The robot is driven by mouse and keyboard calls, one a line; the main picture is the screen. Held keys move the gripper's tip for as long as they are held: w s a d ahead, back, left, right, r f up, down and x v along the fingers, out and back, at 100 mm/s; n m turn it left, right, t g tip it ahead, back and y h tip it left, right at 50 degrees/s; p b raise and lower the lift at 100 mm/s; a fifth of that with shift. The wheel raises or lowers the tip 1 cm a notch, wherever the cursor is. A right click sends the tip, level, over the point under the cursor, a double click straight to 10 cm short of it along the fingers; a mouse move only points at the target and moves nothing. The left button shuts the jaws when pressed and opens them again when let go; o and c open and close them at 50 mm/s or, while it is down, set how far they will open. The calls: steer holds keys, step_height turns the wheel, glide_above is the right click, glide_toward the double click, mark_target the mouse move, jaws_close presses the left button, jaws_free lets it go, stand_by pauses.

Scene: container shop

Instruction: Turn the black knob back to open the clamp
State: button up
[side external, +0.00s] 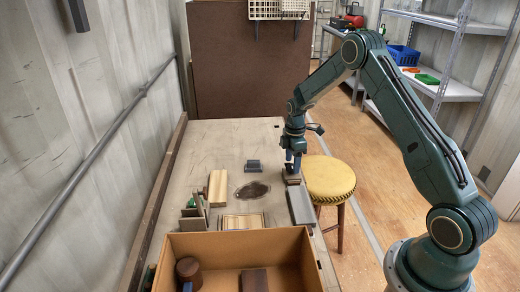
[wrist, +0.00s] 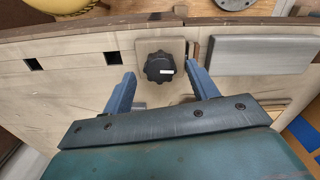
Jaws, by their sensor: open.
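The black knob (wrist: 159,67) is round with a lobed edge and a white mark on its right side. It sits on a pale plate (wrist: 145,46) at the edge of the bench, in the wrist view. My gripper (wrist: 160,72) is open, with one blue finger to the left of the knob and one to the right, and gaps show on both sides. In the side view my gripper (side external: 292,165) points down over the clamp (side external: 291,179) at the bench's right edge. The knob is hidden there, and the clamp's jaws cannot be made out.
A grey block (wrist: 258,54) lies right of the knob; a long grey bar (side external: 300,207) lies near the clamp. A yellow stool (side external: 330,178) stands close right.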

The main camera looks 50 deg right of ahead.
mark_target(292, 167)
step_height(292, 167, up, 13)
steer(key=shift+f, duration=0.15)
stand_by(0.4)
steer(key=s+a+r+m+t, duration=0.3)
steer(key=s+a+r+m, duration=0.2)
steer(key=s+a+r, duration=0.95)
steer(key=s+a+m+t, duration=0.1)
steer(key=s+a+m, duration=0.2)
steer(key=s, duration=0.5)
steer(key=s+a+r+m+t, duration=0.1)
steer(key=s+a+m, duration=0.2)
steer(key=s, duration=0.4)
steer(key=shift+s+a+r+t, duration=0.3)
steer(key=shift+s+a, duration=0.05)
steer(key=shift+a, duration=0.35)
